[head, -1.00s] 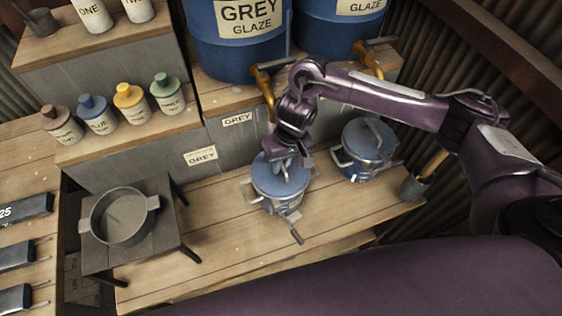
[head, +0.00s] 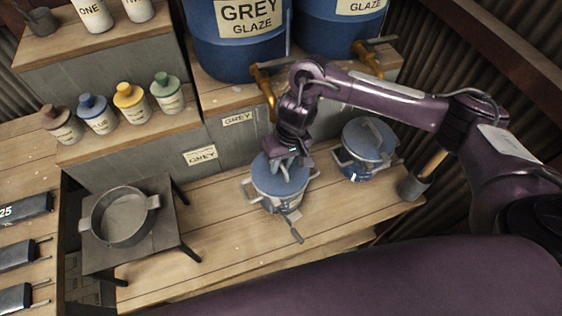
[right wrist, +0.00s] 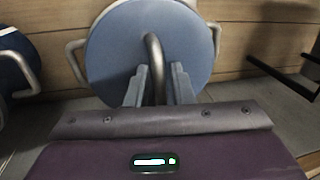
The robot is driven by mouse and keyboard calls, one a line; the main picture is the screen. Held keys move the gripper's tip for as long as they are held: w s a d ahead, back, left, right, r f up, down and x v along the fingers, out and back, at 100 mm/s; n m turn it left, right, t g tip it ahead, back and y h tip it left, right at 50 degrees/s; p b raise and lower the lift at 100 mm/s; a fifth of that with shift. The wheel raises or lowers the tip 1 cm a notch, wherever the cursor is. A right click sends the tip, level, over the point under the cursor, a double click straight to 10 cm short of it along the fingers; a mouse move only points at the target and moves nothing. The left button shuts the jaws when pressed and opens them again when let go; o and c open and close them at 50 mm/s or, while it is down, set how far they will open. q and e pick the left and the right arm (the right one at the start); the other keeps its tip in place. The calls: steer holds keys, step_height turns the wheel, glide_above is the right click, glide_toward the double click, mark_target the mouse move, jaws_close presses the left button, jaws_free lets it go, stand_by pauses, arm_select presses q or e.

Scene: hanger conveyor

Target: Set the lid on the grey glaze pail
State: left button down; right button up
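The grey glaze pail (head: 264,202) stands on the wooden bench, a metal pail with side handles. The blue lid (head: 270,181) rests on its top and looks flat; it also shows in the right wrist view (right wrist: 115,50). My right gripper (head: 284,172) is over the lid from behind. In the right wrist view its fingers (right wrist: 160,75) stand on both sides of the lid's curved grey handle (right wrist: 154,52), with a small gap showing, so it looks open. My left gripper is not in view.
A second blue-lidded pail (head: 363,163) stands to the right, near a grey cup (head: 413,186) with a wooden handle. A metal pan (head: 123,217) sits on a small stand at the left. Large blue drums with brass taps (head: 265,90) stand behind.

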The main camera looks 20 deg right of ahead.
steer(key=o, duration=0.5)
steer(key=shift+o, duration=0.2)
step_height(320, 180, up, 8)
steer(key=d+p, duration=0.1)
steer(key=shift+d+f, duration=0.15)
steer(key=shift+d, duration=0.1)
